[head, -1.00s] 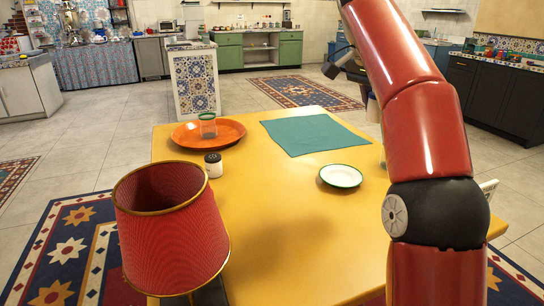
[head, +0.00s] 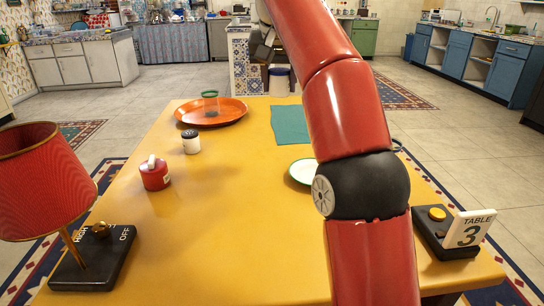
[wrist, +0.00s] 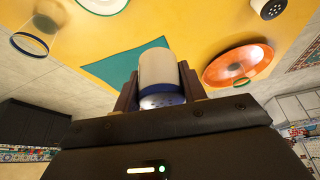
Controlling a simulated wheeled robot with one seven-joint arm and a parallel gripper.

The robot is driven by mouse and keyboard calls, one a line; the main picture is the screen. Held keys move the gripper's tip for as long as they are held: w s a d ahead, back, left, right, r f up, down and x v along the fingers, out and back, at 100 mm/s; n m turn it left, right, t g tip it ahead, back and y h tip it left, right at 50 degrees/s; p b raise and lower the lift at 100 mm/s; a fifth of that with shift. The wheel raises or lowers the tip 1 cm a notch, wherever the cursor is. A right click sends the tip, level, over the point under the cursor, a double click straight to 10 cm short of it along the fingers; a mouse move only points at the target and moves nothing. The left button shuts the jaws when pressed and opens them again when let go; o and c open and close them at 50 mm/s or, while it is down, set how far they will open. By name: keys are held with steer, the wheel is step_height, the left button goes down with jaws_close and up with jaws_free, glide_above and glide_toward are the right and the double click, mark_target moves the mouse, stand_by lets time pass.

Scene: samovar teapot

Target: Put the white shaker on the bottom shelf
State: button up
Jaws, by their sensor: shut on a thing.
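My gripper (wrist: 160,88) is shut on a white shaker (wrist: 156,66) with a blue band and a pierced cap. The cap end faces my gripper in the wrist view. In the head view the held white shaker (head: 279,82) shows beside my red arm, upright, with its blue top up. It appears above the far part of the yellow table, apart from it. Blue cabinets (head: 445,48) at the far right have open shelf spaces; I cannot tell which shelf is the task's bottom shelf.
The yellow table (head: 235,220) holds an orange tray (head: 232,115) with a glass, a black-capped shaker (head: 190,143), a red pot (head: 154,174), a white plate (head: 303,171), a teal cloth (head: 291,125), a red lamp (head: 42,180) and a table-number sign (head: 467,229). Floor beyond is open.

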steer(key=b, duration=0.7)
glide_above(279, 162)
steer(key=s, duration=0.1)
steer(key=f, duration=1.3)
steer(key=shift+s+a+f, duration=0.1)
steer(key=shift+s+f, duration=0.05)
steer(key=shift+s, duration=0.05)
steer(key=shift+f+b, duration=1.15)
steer(key=shift+f, duration=1.15)
steer(key=shift+f, duration=0.15)
steer(key=o, duration=1)
